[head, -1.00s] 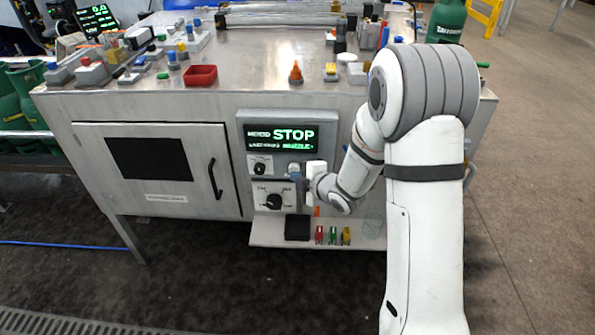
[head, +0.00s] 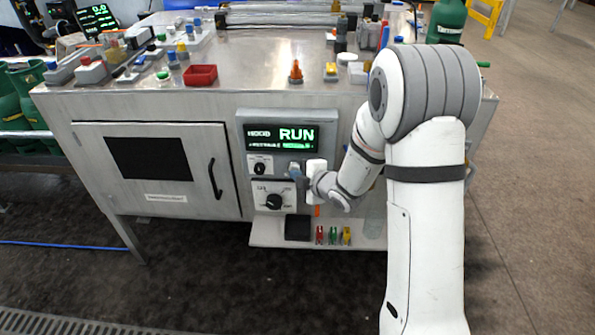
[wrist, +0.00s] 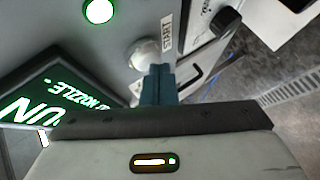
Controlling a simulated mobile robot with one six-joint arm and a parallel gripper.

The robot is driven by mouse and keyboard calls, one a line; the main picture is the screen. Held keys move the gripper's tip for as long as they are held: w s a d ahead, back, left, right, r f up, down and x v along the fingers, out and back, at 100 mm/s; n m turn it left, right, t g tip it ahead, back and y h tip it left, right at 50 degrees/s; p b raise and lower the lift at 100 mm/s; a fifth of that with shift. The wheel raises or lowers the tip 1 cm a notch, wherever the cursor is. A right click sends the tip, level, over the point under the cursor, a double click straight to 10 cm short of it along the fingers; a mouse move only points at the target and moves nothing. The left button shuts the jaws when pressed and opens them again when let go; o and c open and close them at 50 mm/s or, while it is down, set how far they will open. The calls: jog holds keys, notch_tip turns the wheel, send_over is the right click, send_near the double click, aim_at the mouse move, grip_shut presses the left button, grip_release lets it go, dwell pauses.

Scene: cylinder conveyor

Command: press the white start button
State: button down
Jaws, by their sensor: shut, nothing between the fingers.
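The white start button (wrist: 140,53) is a round pale dome on the grey panel, next to a small label reading START, in the wrist view. My gripper (wrist: 158,70) has its blue-green fingers shut and empty, with the tips at the button's lower right edge, covering part of it. They appear to touch it, but the exact contact is hidden. In the head view my gripper (head: 294,170) is against the control panel (head: 246,176), below the display (head: 281,138), and the button is hidden there. The display reads RUN in green.
A green-lit round button (wrist: 98,11) sits near the start button. A black selector knob (head: 274,202) is below my gripper in the head view. A low shelf (head: 268,238) with small coloured clips (head: 333,236) juts out underneath. A cabinet door (head: 160,200) is to the left.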

jog(key=shift+s+b, duration=0.35)
jog(key=shift+s, duration=0.35)
jog(key=s+b, duration=0.2)
jog(key=s, duration=0.3)
jog(key=shift+a, duration=0.1)
jog(key=shift+r, duration=0.1)
